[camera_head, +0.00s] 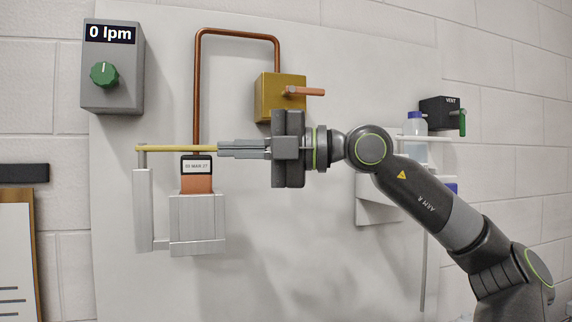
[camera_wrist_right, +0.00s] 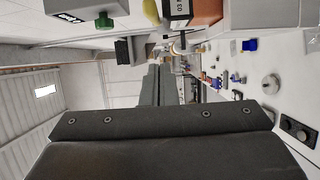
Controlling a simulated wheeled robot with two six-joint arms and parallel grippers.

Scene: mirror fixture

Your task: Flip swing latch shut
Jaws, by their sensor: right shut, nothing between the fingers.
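The swing latch is a yellow bar (camera_head: 175,148) lying level on top of a grey post (camera_head: 144,205) at its left end. It passes above a labelled black-topped, orange-brown block (camera_head: 197,184) seated in a grey holder (camera_head: 197,222). My right gripper (camera_head: 222,149) comes in from the right, shut and empty, with its tips at the bar's right end. I cannot tell whether they touch. In the right wrist view, part of the yellow bar (camera_wrist_right: 152,12) shows at the top edge, beyond my shut fingers (camera_wrist_right: 152,70). My left gripper is not in view.
A copper pipe (camera_head: 196,90) runs from the block up and over to a brass valve box (camera_head: 281,95) with an orange handle, above my right gripper. A grey box with a green knob (camera_head: 104,74) reads 0 lpm. A bottle (camera_head: 416,124) and a VENT box (camera_head: 440,112) are at right.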

